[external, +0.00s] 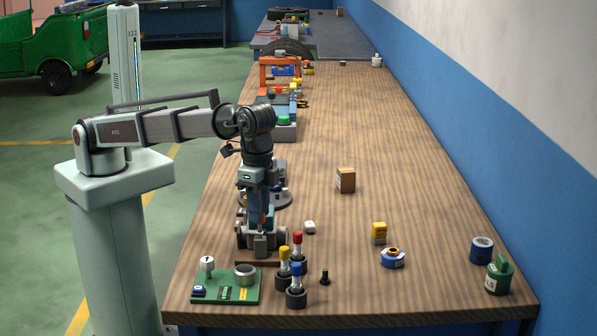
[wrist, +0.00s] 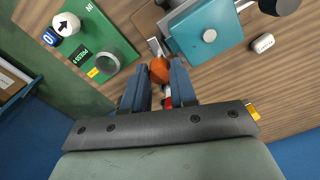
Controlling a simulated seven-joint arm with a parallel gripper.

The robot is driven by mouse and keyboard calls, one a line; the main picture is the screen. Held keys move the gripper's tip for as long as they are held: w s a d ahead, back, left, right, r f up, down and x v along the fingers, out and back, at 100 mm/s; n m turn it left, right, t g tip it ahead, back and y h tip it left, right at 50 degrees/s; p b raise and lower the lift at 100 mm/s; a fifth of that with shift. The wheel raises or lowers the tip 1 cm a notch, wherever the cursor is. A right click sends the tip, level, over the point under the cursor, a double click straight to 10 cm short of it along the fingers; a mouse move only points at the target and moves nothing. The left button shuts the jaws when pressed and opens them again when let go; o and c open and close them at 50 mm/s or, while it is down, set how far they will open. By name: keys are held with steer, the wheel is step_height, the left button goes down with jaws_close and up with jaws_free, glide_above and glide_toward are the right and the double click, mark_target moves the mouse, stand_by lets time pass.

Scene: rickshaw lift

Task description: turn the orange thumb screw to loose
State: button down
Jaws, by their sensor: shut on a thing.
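The orange thumb screw (wrist: 159,71) shows in the wrist view between the tips of my gripper (wrist: 157,78). My gripper is shut on it, with one finger on each side. In the external view my gripper (external: 262,222) points down over a small fixture (external: 262,242) near the front left of the table, and the screw is mostly hidden there. In the wrist view a teal and grey block (wrist: 206,34) sits just beyond the screw. Whether the screw is tight or loose cannot be told.
A green board (external: 226,287) with a white knob and a metal ring lies at the front left. Several dark-based posts with coloured caps (external: 296,287) stand close to the fixture. A white piece (external: 310,227) lies to its right.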

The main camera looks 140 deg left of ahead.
steer(key=shift+w+n, duration=0.1)
steer(key=shift+n, duration=0.8)
steer(key=c, duration=0.9)
jaws_free()
steer(key=shift+r, duration=0.15)
step_height(320, 180, up, 14)
steer(key=shift+f, duration=0.2)
